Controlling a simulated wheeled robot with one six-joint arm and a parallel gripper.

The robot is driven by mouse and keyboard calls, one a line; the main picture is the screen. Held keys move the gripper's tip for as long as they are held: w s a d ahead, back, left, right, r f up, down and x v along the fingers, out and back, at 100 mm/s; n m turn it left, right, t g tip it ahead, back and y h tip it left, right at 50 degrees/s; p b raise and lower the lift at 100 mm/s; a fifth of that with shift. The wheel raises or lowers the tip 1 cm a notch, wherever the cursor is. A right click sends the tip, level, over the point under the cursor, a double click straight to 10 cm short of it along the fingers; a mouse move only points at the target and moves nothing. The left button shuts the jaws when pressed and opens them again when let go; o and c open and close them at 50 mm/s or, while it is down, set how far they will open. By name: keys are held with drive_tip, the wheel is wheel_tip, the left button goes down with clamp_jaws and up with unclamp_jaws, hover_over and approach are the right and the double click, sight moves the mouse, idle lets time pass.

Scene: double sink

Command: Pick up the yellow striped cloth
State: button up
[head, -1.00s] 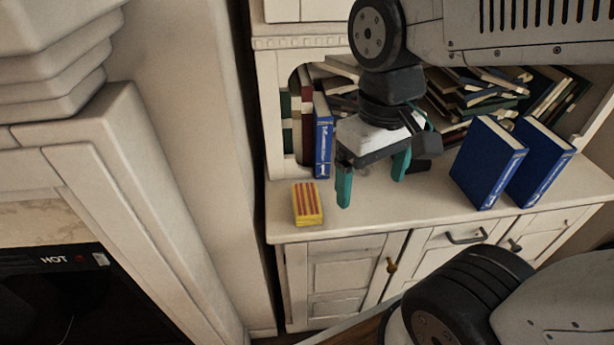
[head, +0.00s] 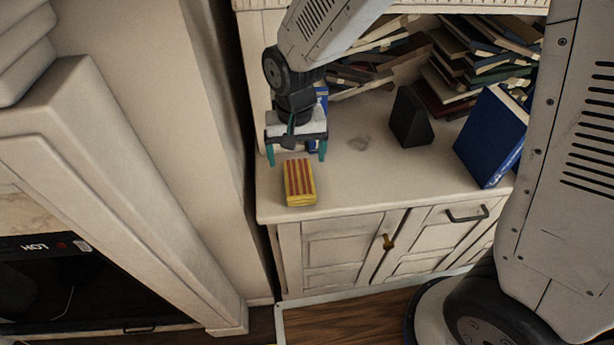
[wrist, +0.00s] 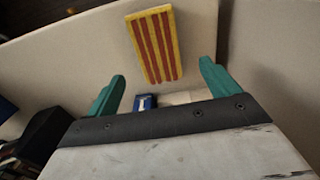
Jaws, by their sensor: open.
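The yellow striped cloth (head: 300,184) is a small folded block with red stripes. It lies on the cabinet top near its front left corner. My gripper (head: 296,160) is open and empty just behind the cloth in the head view, its teal fingers apart. In the wrist view the cloth (wrist: 154,46) lies beyond the fingertips, roughly between their lines, and my gripper (wrist: 160,82) shows both fingers apart with nothing between them. I cannot tell the exact height of the fingers above the surface.
Blue books (head: 491,137) stand at the right on the cabinet top, with a dark wedge-shaped object (head: 410,116) to their left. Piled books (head: 470,60) fill the shelf behind. A pale wall (head: 150,130) rises close to the left. The surface right of the cloth is clear.

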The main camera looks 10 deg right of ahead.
sight(298, 176)
drive_tip(key=f, duration=0.7)
drive_tip(key=shift+s+d+f, duration=0.1)
drive_tip(key=shift+s+f, duration=0.1)
drive_tip(key=shift+f, duration=0.1)
drive_tip(key=c, duration=1.1)
drive_tip(key=shift+r, duration=0.1)
